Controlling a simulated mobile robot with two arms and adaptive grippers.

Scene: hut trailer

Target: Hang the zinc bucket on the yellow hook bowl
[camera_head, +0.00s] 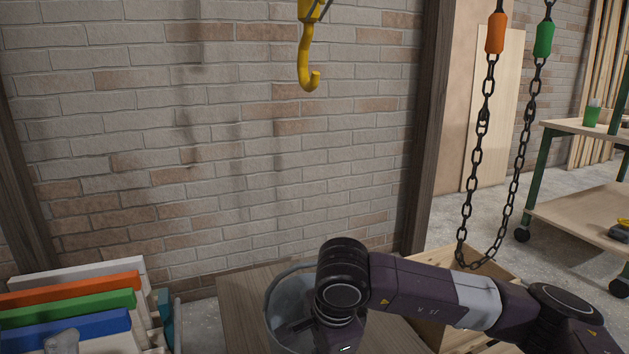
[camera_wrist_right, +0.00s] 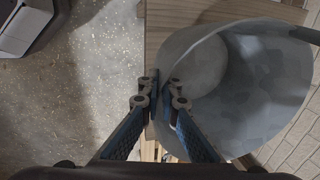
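The zinc bucket (camera_head: 283,303) stands upright on a wooden surface at the bottom middle of the head view, partly hidden by my right arm. In the right wrist view its open mouth (camera_wrist_right: 250,100) fills the right side, with a dark handle grip (camera_wrist_right: 306,35) at the upper right. My right gripper (camera_wrist_right: 161,90) is at the bucket's near rim, its fingertips close together around the rim area. Whether they press on it is unclear. The yellow hook (camera_head: 308,75) hangs empty above, before the brick wall. My left gripper is out of view.
A chain (camera_head: 475,160) with orange and green sleeves hangs to the right over a wooden crate (camera_head: 490,262). A green-framed cart (camera_head: 575,205) stands at the far right. Coloured panels (camera_head: 75,300) stand at the lower left. The space below the hook is clear.

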